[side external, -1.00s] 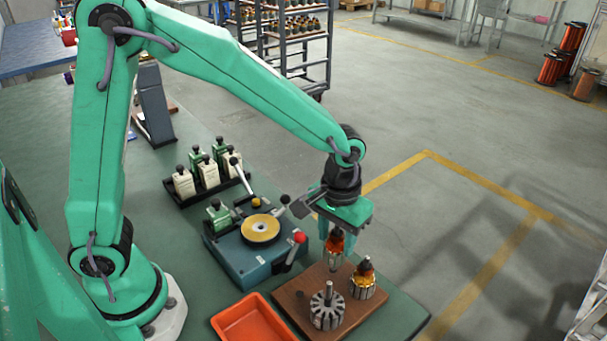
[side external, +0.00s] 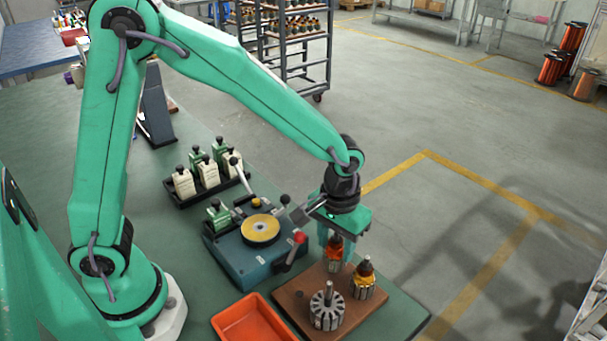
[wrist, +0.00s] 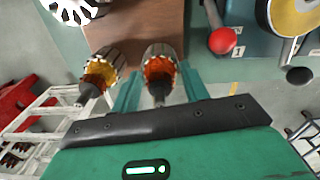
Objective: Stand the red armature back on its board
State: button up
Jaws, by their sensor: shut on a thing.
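The red armature (side external: 334,252) is upright between the fingers of my gripper (side external: 335,242), at the far end of the brown board (side external: 288,298). In the wrist view the red armature (wrist: 160,70) shows its red-orange winding between the two green fingers of my gripper (wrist: 160,88). My gripper is shut on it. Its lower end is at or just above the board; I cannot tell whether it touches. The board also shows in the wrist view (wrist: 140,28).
A yellow-wound armature (side external: 363,282) and a bare steel armature (side external: 327,308) stand on the board. An orange tray (side external: 252,322) lies to the left. A blue machine (side external: 250,262) with a red-knobbed lever (side external: 299,238) stands close behind on the left.

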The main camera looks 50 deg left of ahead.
jog(key=shift+f, duration=0.2)
dwell(0.5)
jog(key=o, duration=1.4)
jog(key=shift+r, duration=0.1)
jog(key=shift+r, duration=2.15)
jog(key=shift+r, duration=3.9)
